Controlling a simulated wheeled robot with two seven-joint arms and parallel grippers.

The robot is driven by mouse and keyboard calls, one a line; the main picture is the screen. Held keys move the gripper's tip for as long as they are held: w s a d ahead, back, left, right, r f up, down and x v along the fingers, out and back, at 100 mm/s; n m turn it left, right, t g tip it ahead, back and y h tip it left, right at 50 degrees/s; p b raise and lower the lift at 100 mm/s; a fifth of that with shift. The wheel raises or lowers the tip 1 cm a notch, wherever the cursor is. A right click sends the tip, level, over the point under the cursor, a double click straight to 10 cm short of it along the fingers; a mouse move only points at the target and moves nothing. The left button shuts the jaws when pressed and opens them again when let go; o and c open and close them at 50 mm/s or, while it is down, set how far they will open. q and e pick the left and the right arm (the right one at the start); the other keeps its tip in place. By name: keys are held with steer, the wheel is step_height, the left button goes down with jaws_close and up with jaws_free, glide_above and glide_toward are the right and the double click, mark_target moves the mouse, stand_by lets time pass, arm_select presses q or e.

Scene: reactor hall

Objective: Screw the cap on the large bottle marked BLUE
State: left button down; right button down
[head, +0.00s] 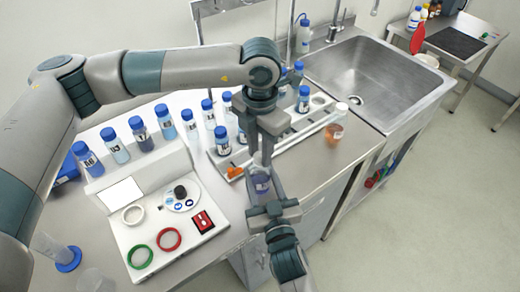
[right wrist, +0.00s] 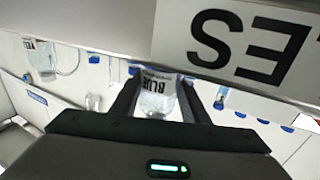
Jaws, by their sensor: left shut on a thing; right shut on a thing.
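The bottle marked BLUE (head: 262,186) is clear with a bluish tint. It hangs off the bench's front edge, between my two grippers. My right gripper (head: 268,198) comes from below and is shut around it. In the right wrist view the BLUE label (right wrist: 157,80) shows upside down between the fingers of that gripper (right wrist: 156,100). My left gripper (head: 260,165) points down at the bottle's top and is shut on a small pale thing, seemingly the cap. The fingers largely hide it, so I cannot tell how it sits on the neck.
Several blue-capped bottles (head: 138,133) stand along the bench and in a rack (head: 222,165). A panel (head: 125,235) with green and red rings is at left. An amber-filled vessel (head: 334,133) stands right of the rack, before the steel sink (head: 375,75).

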arm_select(q)
steer(key=m, duration=0.7)
steer(key=shift+m, duration=0.3)
steer(key=m, duration=0.6)
steer(key=c, duration=1.4)
jaws_free()
steer(key=shift+r, duration=2.25)
steer(key=shift+c, duration=0.4)
steer(key=r+n, duration=0.1)
steer(key=n, duration=0.2)
steer(key=shift+r, duration=0.35)
steer(key=n, duration=0.1)
steer(key=r+n, duration=0.1)
steer(key=n, duration=0.2)
steer(key=shift+r+n, duration=0.3)
steer(key=shift+r, duration=0.05)
